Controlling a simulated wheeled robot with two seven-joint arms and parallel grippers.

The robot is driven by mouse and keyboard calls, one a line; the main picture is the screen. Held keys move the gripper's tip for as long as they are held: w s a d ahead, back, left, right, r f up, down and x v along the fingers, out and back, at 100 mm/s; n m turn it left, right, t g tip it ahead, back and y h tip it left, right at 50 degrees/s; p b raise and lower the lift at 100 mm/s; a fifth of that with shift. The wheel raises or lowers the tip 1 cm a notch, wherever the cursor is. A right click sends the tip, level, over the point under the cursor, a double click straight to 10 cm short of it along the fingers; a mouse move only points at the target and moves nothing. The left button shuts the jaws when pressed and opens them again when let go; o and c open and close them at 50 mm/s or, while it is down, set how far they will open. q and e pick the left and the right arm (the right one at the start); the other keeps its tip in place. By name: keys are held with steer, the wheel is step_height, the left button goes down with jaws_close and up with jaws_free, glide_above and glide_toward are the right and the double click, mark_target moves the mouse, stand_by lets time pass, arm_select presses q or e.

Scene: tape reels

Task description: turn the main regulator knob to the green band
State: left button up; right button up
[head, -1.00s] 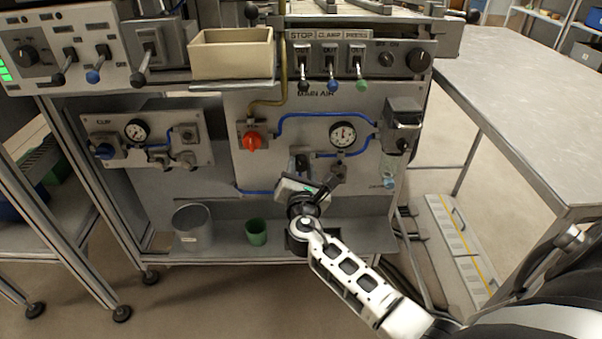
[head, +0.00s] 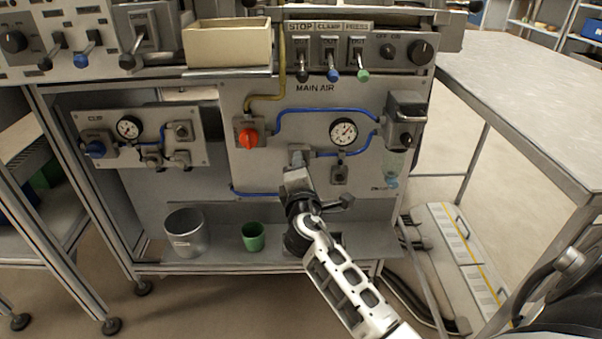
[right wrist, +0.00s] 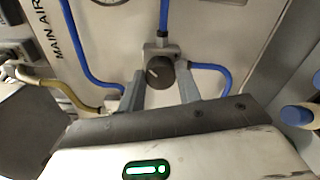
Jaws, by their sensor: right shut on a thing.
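The main air panel (head: 270,175) is at the centre of the head view. Its round white gauge (head: 343,132) shows there, but its needle and any green band are too small to read surely. The main regulator (head: 298,155) is left of and below the gauge. In the right wrist view its dark round knob (right wrist: 160,72), with a pale pointer mark, sits between the two fingers of my right gripper (right wrist: 161,84). The right gripper (head: 297,172) is shut on this knob; in the head view it hides the knob. My left gripper is not in view.
A red knob (head: 248,138) and a filter unit (head: 404,122) flank the regulator. A smaller valve (head: 339,174) sits under the gauge. A metal cup (head: 187,233) and a green cup (head: 253,237) stand on the shelf below. A grey table (head: 530,90) is at the right.

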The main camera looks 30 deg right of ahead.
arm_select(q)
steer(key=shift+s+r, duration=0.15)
arm_select(e)
steer(key=shift+m, duration=0.5)
